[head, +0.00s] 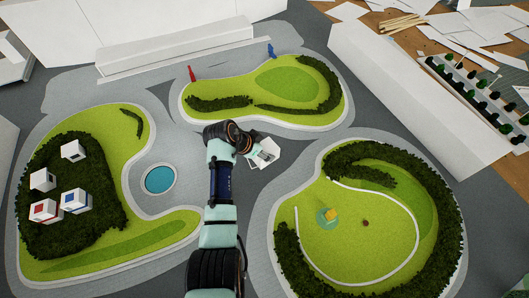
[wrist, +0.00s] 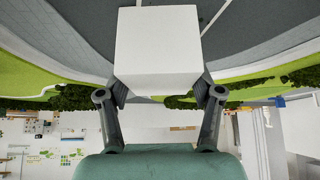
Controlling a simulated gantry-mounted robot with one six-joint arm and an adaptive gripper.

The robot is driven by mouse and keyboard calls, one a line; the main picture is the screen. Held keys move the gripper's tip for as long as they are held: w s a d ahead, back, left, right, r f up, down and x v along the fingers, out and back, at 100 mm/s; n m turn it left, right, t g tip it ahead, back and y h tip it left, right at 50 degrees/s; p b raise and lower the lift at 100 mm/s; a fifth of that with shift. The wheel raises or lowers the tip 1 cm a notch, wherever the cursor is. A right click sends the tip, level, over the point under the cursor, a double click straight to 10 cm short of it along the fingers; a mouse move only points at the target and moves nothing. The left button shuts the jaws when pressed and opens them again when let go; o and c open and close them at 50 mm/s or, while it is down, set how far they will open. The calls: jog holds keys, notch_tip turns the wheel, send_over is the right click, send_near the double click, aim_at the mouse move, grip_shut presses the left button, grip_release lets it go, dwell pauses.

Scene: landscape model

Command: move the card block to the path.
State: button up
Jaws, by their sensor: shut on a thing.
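The card block is a plain white cube, seen in the head view (head: 266,153) near the centre and large in the wrist view (wrist: 158,42). My gripper (head: 251,150) is shut on it, with one finger on each side in the wrist view (wrist: 160,85). The light grey path (head: 258,190) runs between the green lawn islands. The block appears over the grey ground between the islands in the head view. I cannot tell whether it touches the ground. My arm hides part of the path below it.
Several white blocks, among them one with red (head: 43,211) and one with blue (head: 76,200), stand on the left hedge. A blue round pool (head: 160,179) lies left of my arm. Red (head: 192,74) and blue (head: 270,50) figures stand by the upper lawn. A long white building (head: 385,85) is at right.

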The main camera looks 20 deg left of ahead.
aim_at(271, 145)
jog(key=shift+r+p, duration=0.65)
jog(key=shift+r, duration=0.1)
jog(key=shift+r+p, duration=1.6)
jog(key=shift+r, duration=0.15)
